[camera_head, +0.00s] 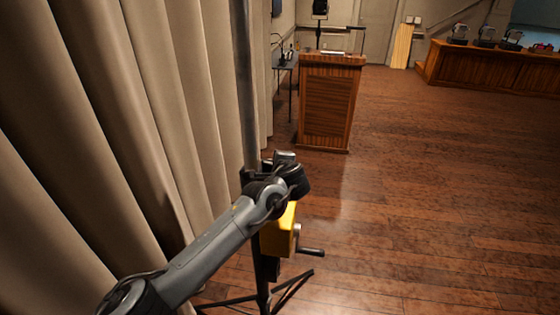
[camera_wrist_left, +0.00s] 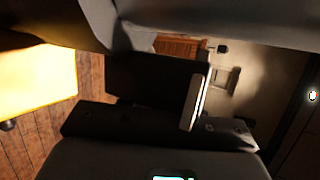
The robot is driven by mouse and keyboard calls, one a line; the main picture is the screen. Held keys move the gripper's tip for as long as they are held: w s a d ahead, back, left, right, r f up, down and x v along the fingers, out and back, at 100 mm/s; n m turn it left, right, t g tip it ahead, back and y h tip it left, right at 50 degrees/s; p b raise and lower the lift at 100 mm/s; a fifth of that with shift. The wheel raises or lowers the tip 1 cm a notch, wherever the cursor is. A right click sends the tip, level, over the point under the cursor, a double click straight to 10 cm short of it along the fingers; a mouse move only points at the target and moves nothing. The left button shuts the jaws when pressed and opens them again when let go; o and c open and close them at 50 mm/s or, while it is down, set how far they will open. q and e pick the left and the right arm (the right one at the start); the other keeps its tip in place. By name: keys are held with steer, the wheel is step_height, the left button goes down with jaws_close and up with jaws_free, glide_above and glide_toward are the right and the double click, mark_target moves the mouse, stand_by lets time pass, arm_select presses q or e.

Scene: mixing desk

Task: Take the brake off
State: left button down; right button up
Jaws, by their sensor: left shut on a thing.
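A tall metal stand (camera_head: 249,90) rises beside the curtain, with a yellow winch box (camera_head: 283,232) on it and a crank handle (camera_head: 311,252) at its lower right. My left gripper (camera_head: 285,172) is at the pole just above the yellow box; its own wrist hides most of the contact. In the left wrist view the gripper (camera_wrist_left: 180,103) is shut on a pale, narrow bar (camera_wrist_left: 193,102), which may be the brake lever. The yellow box (camera_wrist_left: 35,78) shows at the left there. My right gripper is not in view.
A long beige curtain (camera_head: 120,110) hangs close on the left. The stand's tripod legs (camera_head: 292,290) spread on the wooden floor (camera_head: 420,200). A wooden lectern (camera_head: 327,105) stands behind, and a wooden counter (camera_head: 490,70) at the back right. The floor to the right is clear.

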arm_select(q)
steer(key=shift+w+a+r+n+h+p, duration=0.1)
steer(key=shift+a+r+n+h+p, duration=0.15)
steer(key=shift+r+p, duration=0.25)
steer(key=shift+a+r+n+h+p, duration=0.15)
steer(key=shift+a+r+n+p, duration=0.05)
steer(key=shift+r+n+p, duration=0.2)
steer(key=c, duration=1.2)
jaws_free()
steer(key=o, duration=0.3)
steer(key=shift+a+f, duration=0.1)
steer(key=shift+a, duration=0.1)
steer(key=shift+o, duration=0.2)
steer(key=shift+d+f, duration=0.1)
steer(key=shift+f, duration=0.05)
